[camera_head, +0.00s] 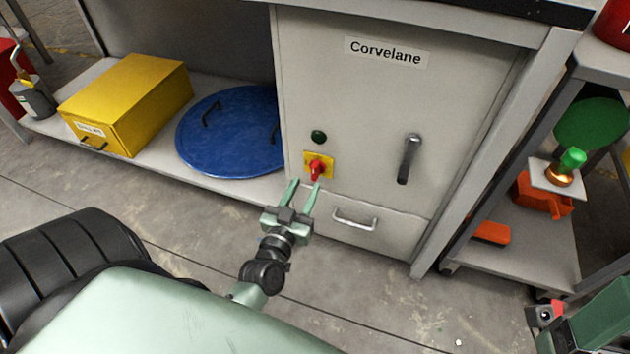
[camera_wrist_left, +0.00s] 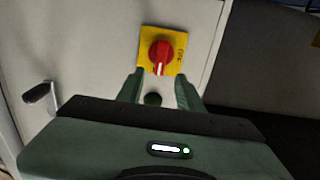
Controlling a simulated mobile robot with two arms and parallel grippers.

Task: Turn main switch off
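The main switch is a red rotary knob (camera_head: 317,168) on a yellow square plate (camera_head: 327,159), on the front of the grey Corvelane cabinet (camera_head: 350,110). Dark lettering on the plate is too small to read surely. My left gripper (camera_head: 303,188) is open and empty, just short of the knob. Its fingertips (camera_wrist_left: 160,82) show on either side below the plate in the wrist view.
A dark green round button (camera_head: 318,136) sits above the switch. A grey lever (camera_head: 409,158) and a drawer handle (camera_head: 355,219) are to the right. A blue lid (camera_head: 235,140) and a yellow box (camera_head: 125,100) lie on the shelf to the left. A rack (camera_head: 520,260) stands right.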

